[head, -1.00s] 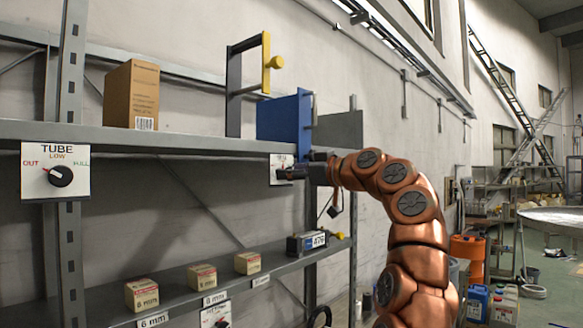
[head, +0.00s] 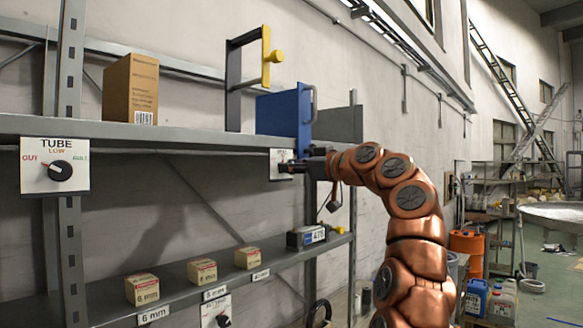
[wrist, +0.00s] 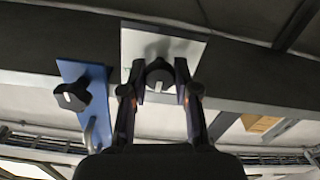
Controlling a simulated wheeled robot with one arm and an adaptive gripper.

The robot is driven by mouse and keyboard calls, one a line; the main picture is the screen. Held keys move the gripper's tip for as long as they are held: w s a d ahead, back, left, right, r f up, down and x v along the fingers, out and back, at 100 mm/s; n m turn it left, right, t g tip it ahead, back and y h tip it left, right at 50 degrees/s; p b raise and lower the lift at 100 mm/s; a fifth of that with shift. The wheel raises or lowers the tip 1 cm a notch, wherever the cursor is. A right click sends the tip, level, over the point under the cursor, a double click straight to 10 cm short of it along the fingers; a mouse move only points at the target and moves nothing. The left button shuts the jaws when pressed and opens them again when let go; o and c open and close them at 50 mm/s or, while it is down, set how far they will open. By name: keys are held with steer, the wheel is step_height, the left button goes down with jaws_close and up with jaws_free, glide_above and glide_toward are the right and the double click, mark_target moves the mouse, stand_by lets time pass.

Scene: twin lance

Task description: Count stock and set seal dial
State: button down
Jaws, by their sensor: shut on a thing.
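My gripper (head: 292,167) is at a small dial plate (head: 276,172) on the upper shelf's front edge. In the wrist view, my gripper (wrist: 160,72) is shut on the black dial knob (wrist: 159,80), whose white pointer mark shows between the fingers. The plate (wrist: 192,47) shows behind it; its lettering is too small to read. A TUBE dial (head: 60,171), marked OUT, LOW and FULL, is at the left. A third dial (head: 216,312) is low down, partly cut off. Three small cartons (head: 142,289) (head: 202,271) (head: 248,257) stand on the lower shelf.
A brown carton (head: 131,88), a black frame with a yellow bar (head: 266,58) and a blue panel (head: 283,112) with a handle are on the upper shelf. A dark device (head: 306,237) sits on the lower shelf. Open floor lies at the right.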

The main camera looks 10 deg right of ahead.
steer(key=shift+m, duration=0.5)
steer(key=m+p, duration=0.1)
steer(key=m, duration=0.3)
steer(key=shift+r, duration=0.15)
steer(key=m+p, duration=0.2)
steer(key=m, duration=0.2)
steer(key=shift+m+p, duration=0.3)
steer(key=shift+f+m+p, duration=0.2)
steer(key=shift+m+p, duration=0.35)
steer(key=shift+m, duration=0.55)
steer(key=c, duration=0.9)
jaws_free()
steer(key=shift+o, duration=0.2)
steer(key=shift+d, duration=0.1)
